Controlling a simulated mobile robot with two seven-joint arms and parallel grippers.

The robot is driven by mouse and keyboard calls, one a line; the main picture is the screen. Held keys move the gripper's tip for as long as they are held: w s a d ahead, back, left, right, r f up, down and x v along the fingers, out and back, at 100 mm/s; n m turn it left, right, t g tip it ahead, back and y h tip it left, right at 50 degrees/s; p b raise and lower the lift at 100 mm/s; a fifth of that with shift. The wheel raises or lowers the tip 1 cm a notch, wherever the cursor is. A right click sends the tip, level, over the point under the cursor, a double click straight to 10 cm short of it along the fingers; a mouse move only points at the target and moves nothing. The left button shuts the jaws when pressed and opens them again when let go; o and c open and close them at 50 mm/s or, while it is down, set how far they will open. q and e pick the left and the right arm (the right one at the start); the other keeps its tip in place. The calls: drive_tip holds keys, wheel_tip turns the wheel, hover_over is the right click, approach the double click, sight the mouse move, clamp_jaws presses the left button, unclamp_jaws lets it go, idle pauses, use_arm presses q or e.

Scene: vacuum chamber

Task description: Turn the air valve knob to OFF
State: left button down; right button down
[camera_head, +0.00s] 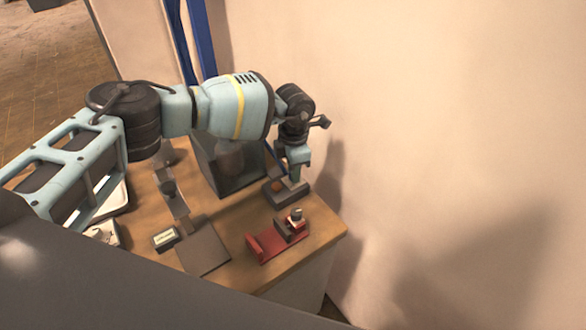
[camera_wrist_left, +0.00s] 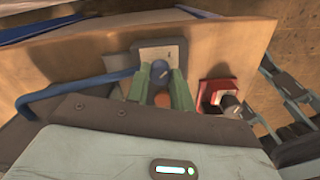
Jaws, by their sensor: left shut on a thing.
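The air valve is a dark box (camera_head: 292,197) at the back right of the table, next to the wall. Its plate (camera_wrist_left: 148,48) shows pale in the left wrist view. My left gripper (camera_head: 297,178) reaches down onto it from above. In the left wrist view its two green fingers (camera_wrist_left: 160,84) are shut on a small dark knob (camera_wrist_left: 160,68). An orange round part (camera_wrist_left: 162,100) shows between the fingers, and orange also shows beside the gripper in the head view. Fingers and arm hide most of the knob, so its setting cannot be read. My right gripper is not in view.
A red vise-like device (camera_head: 264,248) stands close in front of the box. A blue hose (camera_wrist_left: 60,88) runs from the box. A dark chamber (camera_head: 228,172) stands to the left, with a grey plate (camera_head: 204,250) nearer. The wall (camera_head: 430,150) is close on the right.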

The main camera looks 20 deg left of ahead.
use_arm(q)
drive_tip(key=shift+r+n, duration=0.1)
drive_tip(key=shift+n, duration=0.3)
drive_tip(key=c, duration=1.2)
unclamp_jaws()
drive_tip(key=shift+r, duration=3.85)
